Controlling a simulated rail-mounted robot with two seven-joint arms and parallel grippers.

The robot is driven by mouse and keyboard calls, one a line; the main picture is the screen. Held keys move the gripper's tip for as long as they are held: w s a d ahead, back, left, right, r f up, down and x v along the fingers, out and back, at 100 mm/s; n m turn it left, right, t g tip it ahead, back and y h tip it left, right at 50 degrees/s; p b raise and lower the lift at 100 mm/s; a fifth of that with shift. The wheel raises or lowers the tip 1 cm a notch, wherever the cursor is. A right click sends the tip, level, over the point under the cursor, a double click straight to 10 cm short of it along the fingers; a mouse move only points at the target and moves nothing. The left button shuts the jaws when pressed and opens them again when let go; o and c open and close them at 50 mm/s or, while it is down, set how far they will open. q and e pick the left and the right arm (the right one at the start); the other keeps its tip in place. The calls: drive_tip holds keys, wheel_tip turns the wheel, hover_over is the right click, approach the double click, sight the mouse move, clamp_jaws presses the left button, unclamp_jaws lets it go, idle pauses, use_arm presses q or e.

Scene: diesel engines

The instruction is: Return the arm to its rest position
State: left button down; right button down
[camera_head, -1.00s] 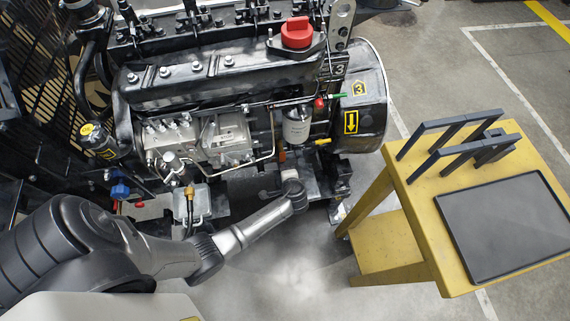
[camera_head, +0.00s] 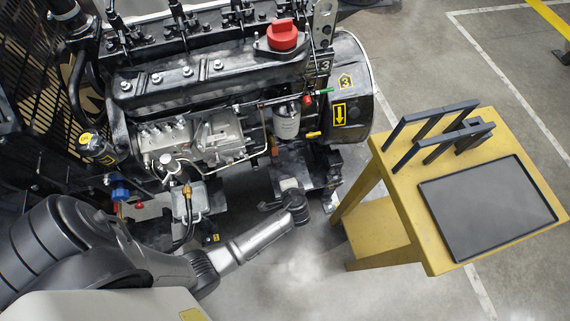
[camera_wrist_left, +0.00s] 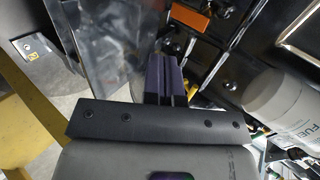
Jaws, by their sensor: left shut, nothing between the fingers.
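My left arm (camera_head: 245,243) reaches in from the lower left of the head view, its end low in front of the diesel engine (camera_head: 185,85). My left gripper (camera_wrist_left: 166,78) shows in the wrist view as two dark fingers, closed together and empty, in front of a dark plate. In the head view its fingertips are hard to make out against the dark engine parts. The white fuel filter (camera_head: 287,121) is on the engine above the arm's end; it shows large at the right of the wrist view (camera_wrist_left: 278,105), apart from the fingers. My right gripper is not in view.
A yellow cart (camera_head: 400,215) with a dark tray (camera_head: 487,208) and a dark rack (camera_head: 432,130) stands right of the arm's end. Bare floor (camera_head: 300,270) lies between arm and cart. A black grille (camera_head: 25,120) stands at the left.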

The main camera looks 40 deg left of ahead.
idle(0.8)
use_arm(q)
drive_tip(key=shift+s, duration=0.2)
drive_tip(key=shift+s+d+n+g+h, duration=0.4)
drive_tip(key=shift+s+n+g+h, duration=0.2)
drive_tip(key=shift+n+g, duration=0.35)
drive_tip(key=s+d+r+n+t+h+p, duration=0.15)
drive_tip(key=r+h, duration=0.25)
drive_tip(key=r, duration=0.4)
drive_tip(key=d+r+n+h+p, duration=0.1)
drive_tip(key=d+r+n+h, duration=0.15)
drive_tip(key=r, duration=0.55)
drive_tip(key=s+d+r+m+h+p, duration=0.1)
drive_tip(key=s+r+m+h+p, duration=0.2)
drive_tip(key=s+r, duration=0.6)
drive_tip(key=s+a+n+g+p, duration=0.1)
drive_tip(key=s+g+p, duration=0.1)
drive_tip(key=s+p, duration=0.5)
wheel_tip(320, 180, up, 37)
drive_tip(key=s+p, duration=0.1)
drive_tip(key=p, duration=3.4)
drive_tip(key=shift+s+y, duration=0.25)
drive_tip(key=shift+y, duration=0.2)
drive_tip(key=shift+a, duration=0.1)
